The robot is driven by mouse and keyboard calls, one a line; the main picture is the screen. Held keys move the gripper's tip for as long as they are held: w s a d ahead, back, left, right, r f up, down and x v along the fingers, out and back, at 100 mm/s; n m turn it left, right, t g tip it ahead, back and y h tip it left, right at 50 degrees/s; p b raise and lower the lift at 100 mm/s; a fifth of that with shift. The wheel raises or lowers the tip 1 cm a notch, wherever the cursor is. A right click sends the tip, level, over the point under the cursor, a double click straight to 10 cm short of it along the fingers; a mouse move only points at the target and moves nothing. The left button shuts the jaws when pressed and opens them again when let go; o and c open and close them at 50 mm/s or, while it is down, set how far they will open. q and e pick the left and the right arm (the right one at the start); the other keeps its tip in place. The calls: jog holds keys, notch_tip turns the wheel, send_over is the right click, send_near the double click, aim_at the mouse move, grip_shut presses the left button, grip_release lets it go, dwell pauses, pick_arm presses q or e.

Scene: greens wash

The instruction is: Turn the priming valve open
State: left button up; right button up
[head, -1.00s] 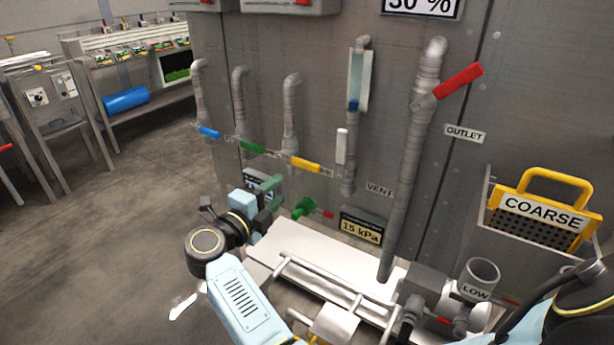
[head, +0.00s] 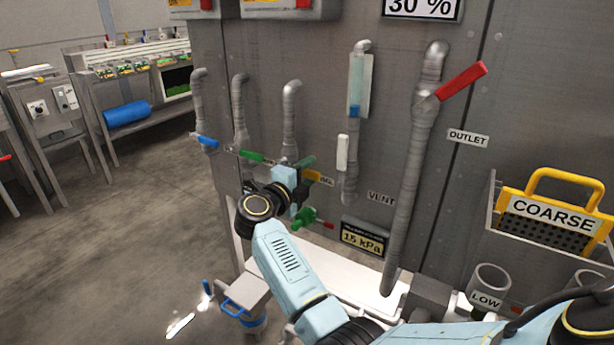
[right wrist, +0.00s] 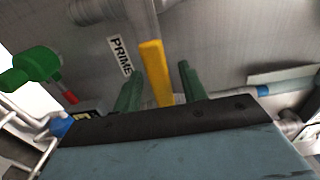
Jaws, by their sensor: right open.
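The priming valve's yellow lever (head: 322,178) is on a grey pipe on the metal panel, partly hidden by my right gripper in the head view. The right wrist view shows the yellow lever (right wrist: 155,72) beside a PRIME label (right wrist: 120,56). My right gripper (head: 304,174) is open at the lever. In the right wrist view its two dark green fingers (right wrist: 160,74) are apart, one on each side of the lever, with a gap on both sides. Whether the lever lies fully at fingertip depth is hard to tell. My left gripper is not in view.
Pipes with a blue lever (head: 207,142) and a green lever (head: 252,156) stand left of the gripper. A green valve (head: 304,217) with a red lever sits just below. A large pipe with a red lever (head: 462,81) rises to the right. Open floor lies left.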

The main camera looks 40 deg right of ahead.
jog(key=shift+d, duration=0.15)
grip_shut()
dwell(0.4)
